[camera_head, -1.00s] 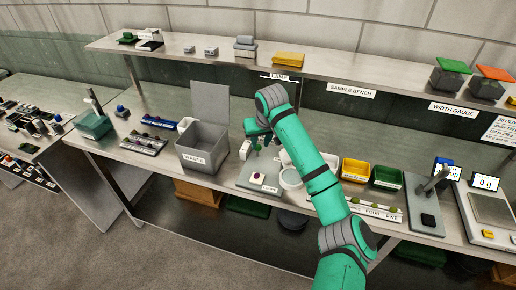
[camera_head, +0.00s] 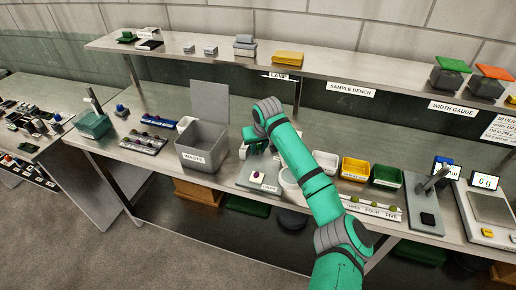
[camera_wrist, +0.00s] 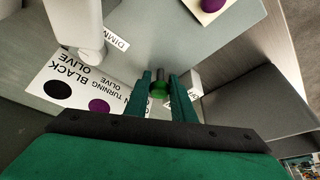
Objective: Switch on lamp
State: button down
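A LAMP label (camera_head: 279,76) is on the shelf edge above the bench. In the wrist view a white post (camera_wrist: 78,22) stands at the upper left; it may be part of the lamp. A label (camera_wrist: 117,39) beside it seems to begin with "DIMM". My gripper (camera_wrist: 160,85) points down at the bench, its two green fingers slightly apart. A small green piece with a dark top (camera_wrist: 159,89) sits between the fingers; I cannot tell whether they touch it. In the head view my gripper (camera_head: 256,143) is right of the waste bin, and my arm hides part of the area.
The grey WASTE bin (camera_head: 203,160) stands close left of my gripper. A plate with a purple olive on a white pad (camera_head: 263,182) lies in front. An olive card (camera_wrist: 75,92) lies beside the post. Yellow (camera_head: 355,169) and green trays (camera_head: 386,176) stand to the right.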

jog(key=shift+w+d+r+m+g+y, duration=0.15)
jog(key=shift+w+d+g+y, duration=0.2)
jog(key=shift+g, duration=0.35)
jog(key=shift+w+f+m+g+y, duration=0.15)
jog(key=shift+w+g, duration=0.25)
jog(key=shift+g, duration=0.3)
jog(key=c, duration=2.5)
grip_release()
jog(key=shift+w+d+r+g, duration=0.2)
jog(key=shift+w+d+g, duration=0.35)
jog(key=shift+g, duration=0.25)
jog(key=shift+c, duration=0.2)
jog(key=shift+a+y, duration=0.1)
jog(key=shift+y, duration=0.2)
jog(key=shift+s+a+f+g, duration=0.2)
jog(key=shift+s+f+g, duration=0.1)
jog(key=shift+f+g, duration=0.1)
grip_shut()
jog(key=o, duration=0.7)
grip_release()
jog(key=shift+a, duration=0.1)
jog(key=shift+r, duration=0.2)
jog(key=v, duration=0.7)
